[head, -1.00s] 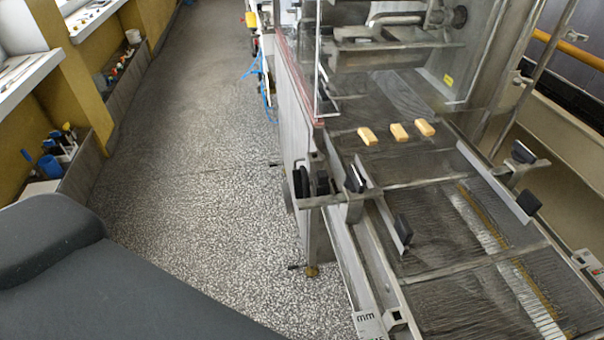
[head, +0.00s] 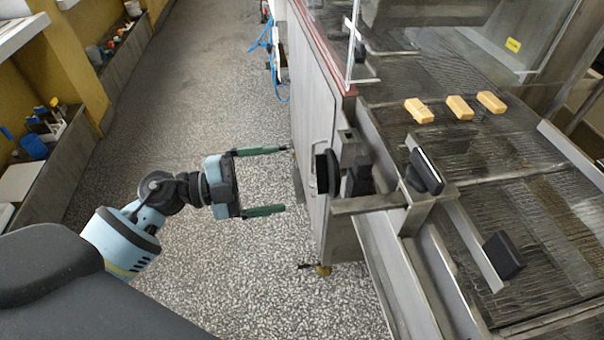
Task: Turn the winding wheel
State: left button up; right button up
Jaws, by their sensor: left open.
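A black wheel (head: 327,173), seen nearly edge-on, sits on the near side of the steel machine (head: 312,100); I take it to be the winding wheel. My left gripper (head: 284,179) reaches in from the left over the floor. Its two dark green fingers are spread wide and point right toward the wheel. They are empty and end a little short of it in the picture, with the wheel's height between the two finger lines. My right gripper is not in view.
A mesh belt (head: 540,215) carries three tan blocks, one of them in the middle (head: 459,107). Black knobs (head: 425,172) stand on the guide rails. A clear panel (head: 351,45) rises above the machine edge. The speckled floor (head: 200,90) at left is open.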

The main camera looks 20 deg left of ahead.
aim_at(335, 172)
pick_arm(q)
jog(key=x, duration=0.8)
jog(key=shift+p, duration=0.4)
jog(key=shift+c, duration=0.2)
jog(key=c, duration=0.9)
